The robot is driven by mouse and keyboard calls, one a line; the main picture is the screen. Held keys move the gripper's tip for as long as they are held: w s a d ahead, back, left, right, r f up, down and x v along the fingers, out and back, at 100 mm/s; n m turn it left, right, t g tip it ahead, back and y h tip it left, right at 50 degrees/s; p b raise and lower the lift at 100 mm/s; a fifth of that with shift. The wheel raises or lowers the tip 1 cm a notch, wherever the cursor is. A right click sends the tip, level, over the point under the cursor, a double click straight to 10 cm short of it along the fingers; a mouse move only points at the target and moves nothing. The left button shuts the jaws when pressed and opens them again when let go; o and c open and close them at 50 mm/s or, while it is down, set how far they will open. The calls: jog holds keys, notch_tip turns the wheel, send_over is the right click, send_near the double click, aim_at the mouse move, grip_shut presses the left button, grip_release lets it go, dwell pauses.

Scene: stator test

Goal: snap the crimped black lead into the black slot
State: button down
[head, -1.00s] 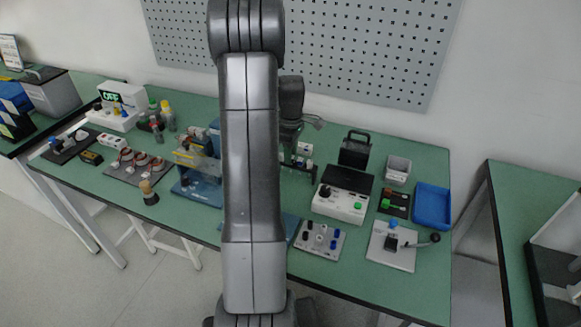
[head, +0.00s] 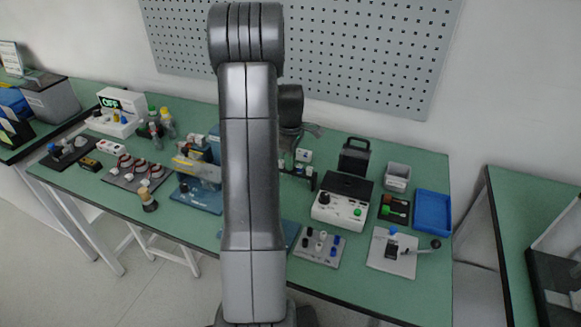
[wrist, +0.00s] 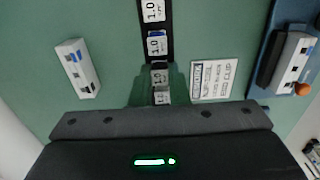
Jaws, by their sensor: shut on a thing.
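My gripper's dark housing (wrist: 155,135), with a green light, fills the bottom of the wrist view. Its fingertips and whatever they hold are hidden or too unclear to make out. In the head view my arm covers the middle of the bench, and the gripper's end is mostly behind it. I cannot pick out the crimped black lead or the black slot. A black rail with white tags reading 1.0 (wrist: 157,43) runs up the middle of the wrist view, in front of the housing.
A white block (wrist: 78,68) lies left of the rail, a printed card (wrist: 215,80) right of it. On the bench stand a white control box (head: 340,208), a panel of coloured knobs (head: 318,247), a lever fixture (head: 390,262) and a blue tray (head: 432,212). Coil boards (head: 137,175) lie left.

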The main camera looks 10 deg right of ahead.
jog(key=shift+r+p, duration=1.65)
jog(key=shift+r, duration=0.95)
